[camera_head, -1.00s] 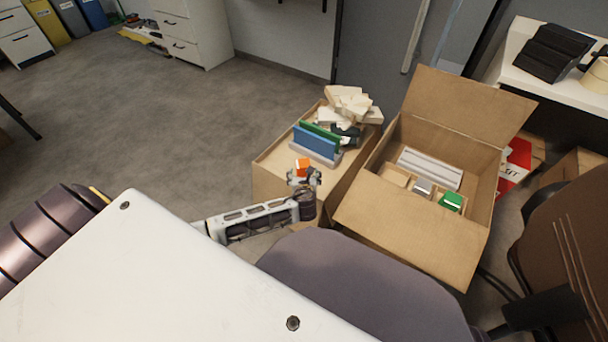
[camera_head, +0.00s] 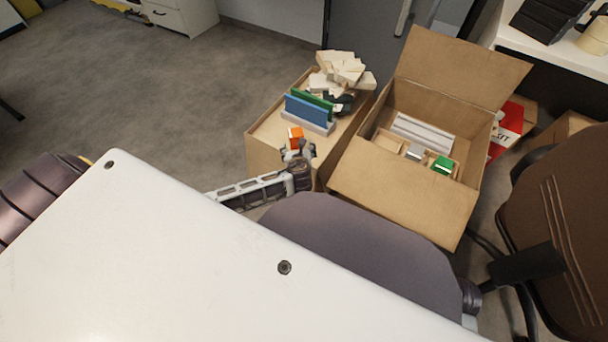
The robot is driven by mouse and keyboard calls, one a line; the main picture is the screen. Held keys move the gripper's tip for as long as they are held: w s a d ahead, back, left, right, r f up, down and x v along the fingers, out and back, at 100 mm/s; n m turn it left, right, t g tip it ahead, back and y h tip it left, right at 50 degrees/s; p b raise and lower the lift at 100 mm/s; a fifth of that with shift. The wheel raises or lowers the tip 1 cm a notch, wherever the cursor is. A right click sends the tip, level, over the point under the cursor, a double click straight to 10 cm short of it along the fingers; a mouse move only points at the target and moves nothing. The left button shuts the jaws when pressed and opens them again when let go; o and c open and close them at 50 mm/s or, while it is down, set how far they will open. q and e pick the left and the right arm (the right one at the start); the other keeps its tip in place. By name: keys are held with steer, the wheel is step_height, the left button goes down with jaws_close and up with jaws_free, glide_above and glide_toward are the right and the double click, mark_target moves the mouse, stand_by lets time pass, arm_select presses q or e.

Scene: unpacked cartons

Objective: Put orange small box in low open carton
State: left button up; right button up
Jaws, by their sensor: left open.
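The small orange box (camera_head: 295,138) is on the near part of a closed carton's top (camera_head: 268,133), close to its front edge. My left gripper (camera_head: 297,152) is open right at the near side of the orange box; whether it touches the box is too small to tell. The low open carton (camera_head: 405,197) stands to the right with its flaps spread. Inside it are a green box (camera_head: 442,164), a small grey box (camera_head: 415,152) and a ribbed white item (camera_head: 422,134). My right gripper is not in view.
A blue and green file holder (camera_head: 308,110) stands behind the orange box, with a pile of white blocks (camera_head: 345,70) farther back. An office chair (camera_head: 555,230) is at right. A white desk (camera_head: 590,45) is at the far right. Open floor lies to the left.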

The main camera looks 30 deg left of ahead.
arm_select(q)
steer(key=s+d+f+n+g+h, duration=0.2)
steer(key=s+d+n+g+h, duration=0.2)
steer(key=s+d+n, duration=0.75)
steer(key=s+d+r+n+h, duration=0.2)
steer(key=s+n, duration=0.4)
steer(key=n, duration=0.1)
steer(key=s+d+r+n+g+h, duration=0.1)
steer(key=s+r+n+h, duration=0.1)
steer(key=s+n, duration=0.3)
steer(key=n, duration=0.3)
steer(key=shift+s+d+r+g+h, duration=0.15)
steer(key=shift+s+d+g+h, duration=0.15)
steer(key=shift+s+d+h, duration=0.1)
